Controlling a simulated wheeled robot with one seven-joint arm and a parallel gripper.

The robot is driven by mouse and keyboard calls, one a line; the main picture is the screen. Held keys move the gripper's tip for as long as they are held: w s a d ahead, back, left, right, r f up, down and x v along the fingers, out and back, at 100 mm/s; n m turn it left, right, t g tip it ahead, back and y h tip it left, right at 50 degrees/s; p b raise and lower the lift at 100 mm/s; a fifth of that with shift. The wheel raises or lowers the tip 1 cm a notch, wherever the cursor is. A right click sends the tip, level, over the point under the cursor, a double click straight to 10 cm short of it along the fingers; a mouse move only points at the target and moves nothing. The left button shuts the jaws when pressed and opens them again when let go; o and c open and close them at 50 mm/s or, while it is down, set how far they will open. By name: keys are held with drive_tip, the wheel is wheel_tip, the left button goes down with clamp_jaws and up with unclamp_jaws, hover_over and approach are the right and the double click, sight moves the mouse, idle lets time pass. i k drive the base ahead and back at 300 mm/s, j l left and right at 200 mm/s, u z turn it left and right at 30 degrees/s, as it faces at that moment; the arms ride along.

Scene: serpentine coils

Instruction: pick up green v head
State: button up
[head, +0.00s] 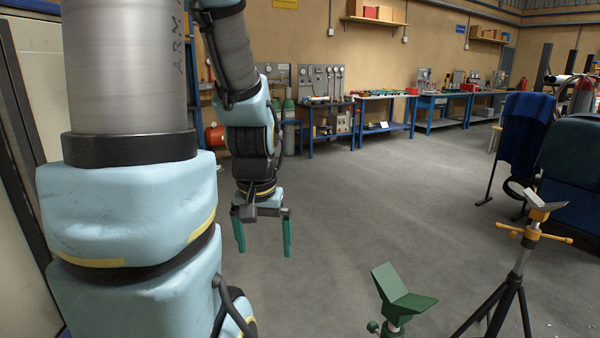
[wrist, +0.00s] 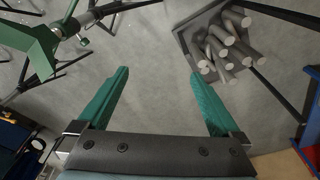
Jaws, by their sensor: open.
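The green v head (head: 403,292) sits on top of a green stand at the lower right of centre in the head view, its V opening upward. In the wrist view a green angled piece that looks like the same v head (wrist: 28,42) shows at the top left, cut by the frame edge. My gripper (head: 264,252) hangs fingers-down to the left of the v head and apart from it. Its two teal fingers are spread and empty, and the wrist view shows bare floor between the fingertips (wrist: 160,73).
A black tripod with an orange-handled, silver-topped head (head: 530,232) stands right of the v head. Dark blue cloth (head: 525,135) hangs behind it. The wrist view shows a bundle of grey rods (wrist: 228,45) in a holder. Workbenches (head: 385,98) line the far wall; the middle floor is clear.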

sight(391, 288)
drive_tip(key=k, duration=0.65)
drive_tip(key=l+u, duration=0.15)
drive_tip(key=u, duration=0.25)
drive_tip(key=l+u, duration=0.15)
drive_tip(key=u, duration=0.25)
drive_tip(key=k+l+u, duration=0.15)
drive_tip(key=u, duration=0.25)
drive_tip(key=k+l, duration=0.2)
drive_tip(key=l, duration=0.15)
drive_tip(key=k+l, duration=0.2)
drive_tip(key=l, duration=0.15)
drive_tip(key=k+l, duration=0.15)
drive_tip(key=l, duration=0.2)
